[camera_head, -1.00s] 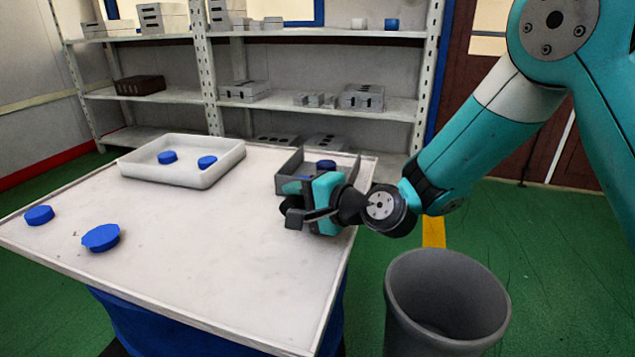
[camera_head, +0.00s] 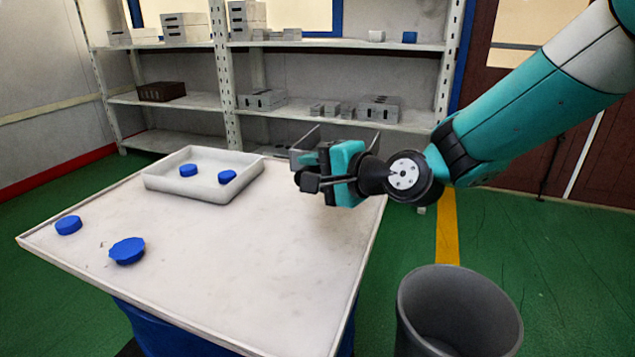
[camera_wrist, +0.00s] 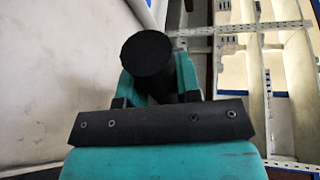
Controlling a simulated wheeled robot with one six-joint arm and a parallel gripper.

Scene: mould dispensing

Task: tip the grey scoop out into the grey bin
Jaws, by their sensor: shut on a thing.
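The grey scoop (camera_head: 306,143) is an open box with thin walls, held above the far right part of the table. My gripper (camera_head: 326,176) is shut on the scoop, at a dark handle; a black round end (camera_wrist: 147,55) shows between the teal fingers in the wrist view. The scoop looks roughly level, partly hidden behind my gripper, and its inside cannot be seen. The grey bin (camera_head: 458,305) stands on the floor at the lower right, beside the table, with an open top. The scoop is up and to the left of it in the picture.
The white table (camera_head: 235,255) carries a white tray (camera_head: 200,196) with two blue pieces (camera_head: 189,170) in it. Two more blue pieces (camera_head: 127,250) lie on the table at left. Shelves (camera_head: 270,110) with grey blocks stand behind. Green floor is clear around the bin.

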